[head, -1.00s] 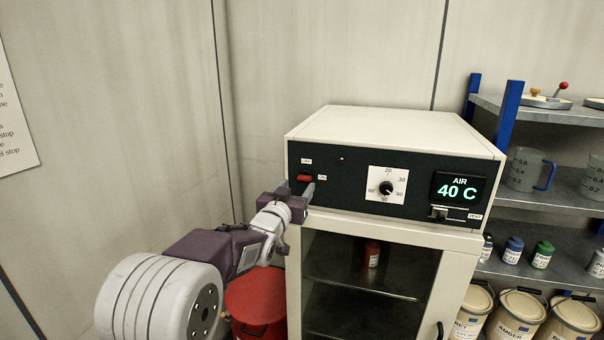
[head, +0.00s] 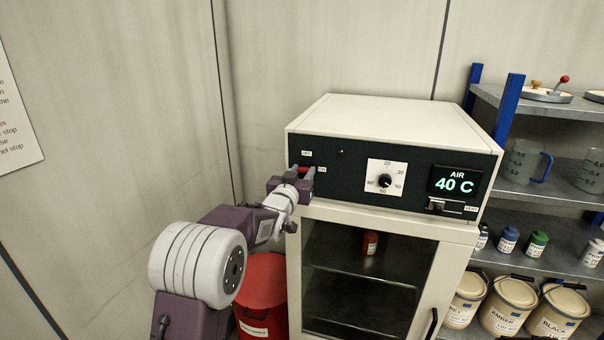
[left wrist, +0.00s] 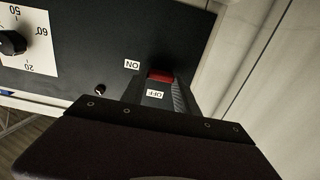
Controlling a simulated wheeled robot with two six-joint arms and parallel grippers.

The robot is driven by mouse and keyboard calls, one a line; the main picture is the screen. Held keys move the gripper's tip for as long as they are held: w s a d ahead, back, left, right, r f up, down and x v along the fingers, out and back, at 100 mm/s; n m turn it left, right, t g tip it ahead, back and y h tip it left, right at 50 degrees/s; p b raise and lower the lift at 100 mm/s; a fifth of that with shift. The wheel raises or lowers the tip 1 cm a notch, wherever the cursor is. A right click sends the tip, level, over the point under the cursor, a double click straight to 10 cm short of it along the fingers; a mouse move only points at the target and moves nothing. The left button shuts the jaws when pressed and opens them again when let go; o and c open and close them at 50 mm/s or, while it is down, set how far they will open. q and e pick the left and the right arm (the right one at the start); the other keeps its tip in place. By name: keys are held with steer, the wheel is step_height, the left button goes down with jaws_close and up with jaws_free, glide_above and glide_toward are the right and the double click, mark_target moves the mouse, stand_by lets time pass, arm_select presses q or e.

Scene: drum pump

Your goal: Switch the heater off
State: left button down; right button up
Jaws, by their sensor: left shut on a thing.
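The heater is a white cabinet (head: 400,117) with a dark control panel (head: 340,180). A small red switch (head: 303,170) sits at the panel's left end, with an OFF label above and an ON label to its right. My left gripper (head: 302,178) is at this switch and shut on it. In the left wrist view the red switch (left wrist: 160,76) shows by the fingertips (left wrist: 168,92), between the ON label (left wrist: 132,64) and the OFF label (left wrist: 155,94). The fingers partly hide it, so its exact setting is unclear. My right gripper is out of view.
The panel has a dial (head: 385,181) and a display (head: 457,182) reading 40 C. A red bottle (head: 370,243) stands inside behind the glass door. Shelves with jugs and paint cans (head: 508,305) stand at right.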

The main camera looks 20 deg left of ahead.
arm_select(q)
steer(key=n+b, duration=0.2)
steer(key=n, duration=0.1)
steer(key=shift+a+f+n, duration=0.1)
steer(key=shift+f+n, duration=0.05)
steer(key=shift+n, duration=0.15)
steer(key=n+b, duration=0.1)
steer(key=n, duration=0.2)
steer(key=shift+n, duration=0.3)
steer(key=n, duration=0.5)
steer(key=shift+a, duration=0.1)
steer(key=n, duration=0.5)
steer(key=shift+f, duration=0.1)
steer(key=shift+n, duration=0.5)
steer(key=c, duration=0.9)
jaws_free()
